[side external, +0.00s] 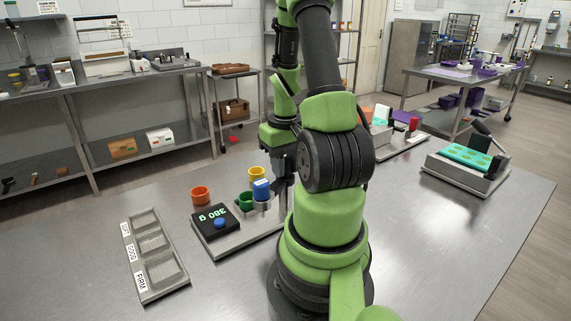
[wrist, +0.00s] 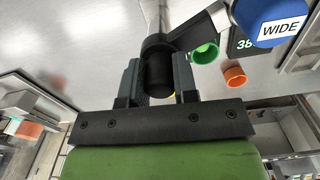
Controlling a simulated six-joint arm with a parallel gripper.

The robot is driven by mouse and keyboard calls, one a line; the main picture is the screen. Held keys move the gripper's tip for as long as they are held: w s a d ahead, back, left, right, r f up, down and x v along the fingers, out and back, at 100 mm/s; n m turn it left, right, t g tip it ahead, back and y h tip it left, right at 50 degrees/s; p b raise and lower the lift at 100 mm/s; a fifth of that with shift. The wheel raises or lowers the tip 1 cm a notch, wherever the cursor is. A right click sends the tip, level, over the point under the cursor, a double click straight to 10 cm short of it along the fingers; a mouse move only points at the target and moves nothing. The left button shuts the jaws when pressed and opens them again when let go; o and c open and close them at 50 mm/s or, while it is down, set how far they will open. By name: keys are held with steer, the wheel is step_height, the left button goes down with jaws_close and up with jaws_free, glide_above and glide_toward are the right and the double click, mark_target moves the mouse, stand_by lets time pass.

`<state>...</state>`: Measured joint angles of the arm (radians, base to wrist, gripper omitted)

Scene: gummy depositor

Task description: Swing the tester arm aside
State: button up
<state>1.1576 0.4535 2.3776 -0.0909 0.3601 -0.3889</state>
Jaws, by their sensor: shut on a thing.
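The tester arm shows in the wrist view as a dark bar (wrist: 200,24) running from a black round knob (wrist: 158,74) toward a blue cap labelled WIDE (wrist: 275,18). My gripper (wrist: 158,84) is shut on the black knob, one finger on each side. In the side view my gripper (side external: 284,176) points down just right of the blue cap (side external: 262,190). My own arm hides much of the area to the right, and the tester arm is hard to make out there. The tester base (side external: 235,240) carries a black display (side external: 214,222) reading 380 g.
Green (side external: 245,200), yellow (side external: 257,173) and orange (side external: 200,195) cups stand close by. A three-pocket tray (side external: 133,247) with labels lies front left. A machine with a turquoise mould (side external: 466,154) stands at the right. The table's front right is clear.

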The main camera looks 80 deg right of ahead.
stand_by(0.4)
steer(key=o, duration=0.9)
step_height(320, 180, up, 10)
steer(key=shift+w, duration=0.1)
stand_by(0.4)
